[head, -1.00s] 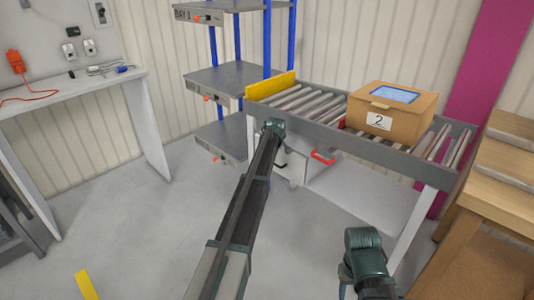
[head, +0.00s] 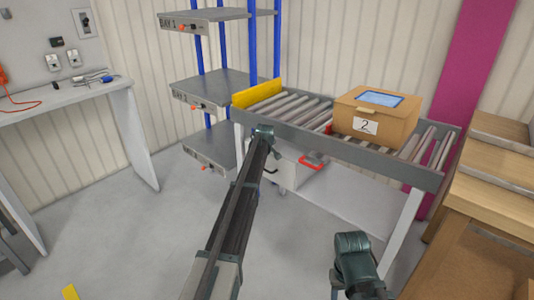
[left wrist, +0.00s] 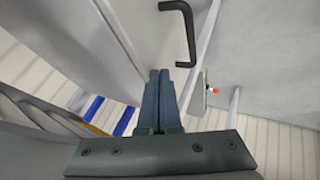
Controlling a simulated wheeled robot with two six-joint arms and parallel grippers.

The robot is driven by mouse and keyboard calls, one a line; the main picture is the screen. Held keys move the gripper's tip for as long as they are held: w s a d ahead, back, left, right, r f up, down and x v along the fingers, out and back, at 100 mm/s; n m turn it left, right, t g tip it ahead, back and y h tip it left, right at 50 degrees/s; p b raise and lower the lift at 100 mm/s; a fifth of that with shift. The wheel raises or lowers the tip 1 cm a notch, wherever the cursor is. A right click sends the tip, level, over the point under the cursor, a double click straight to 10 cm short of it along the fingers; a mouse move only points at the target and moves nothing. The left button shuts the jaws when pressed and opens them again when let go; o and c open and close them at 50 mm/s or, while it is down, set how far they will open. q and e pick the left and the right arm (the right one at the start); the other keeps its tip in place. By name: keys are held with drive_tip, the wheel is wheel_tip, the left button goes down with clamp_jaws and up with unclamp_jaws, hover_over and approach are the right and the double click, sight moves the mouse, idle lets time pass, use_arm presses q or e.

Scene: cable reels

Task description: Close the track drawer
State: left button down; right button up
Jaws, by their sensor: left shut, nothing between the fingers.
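The track drawer (head: 287,174) is a pale front under the left end of the roller track (head: 290,107). Its black handle (head: 271,169) shows just right of my left arm; a black handle (left wrist: 185,32) also shows in the left wrist view, above and right of the fingers. How far the drawer stands out is hard to tell, as my left arm covers part of it. My left gripper (left wrist: 158,88) is shut and empty, its fingertips apart from the handle in the picture. My right gripper (head: 352,245) is low at the right, away from the drawer; its fingers are not clear.
A red handle (head: 311,162) shows right of the drawer below the track. A cardboard box (head: 375,118) marked 2 sits on the rollers. A bay shelf (head: 212,90) stands behind at the left, a wooden bench (head: 490,190) at the right.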

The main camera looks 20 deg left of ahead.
use_arm(q)
drive_tip(key=s+r+p, duration=0.8)
drive_tip(key=s, duration=0.1)
drive_tip(key=shift+d, duration=0.1)
drive_tip(key=s+d+f+m+g+h, duration=0.15)
drive_tip(key=s+d+m, duration=0.25)
drive_tip(key=s+d, duration=0.65)
drive_tip(key=s+d+f+m+g, duration=0.2)
drive_tip(key=s+d+m, duration=0.2)
drive_tip(key=s+d, duration=0.7)
drive_tip(key=s+d+m+g, duration=0.2)
drive_tip(key=s+d+m, duration=0.15)
drive_tip(key=s, duration=0.85)
drive_tip(key=s+d+m+g, duration=0.2)
drive_tip(key=s+m, duration=0.2)
drive_tip(key=s, duration=0.9)
wheel_tip(320, 180, up, 17)
drive_tip(key=p, duration=1.8)
drive_tip(key=shift+w+d+y, duration=0.25)
drive_tip(key=shift+w+y, duration=0.1)
drive_tip(key=shift+w, duration=0.1)
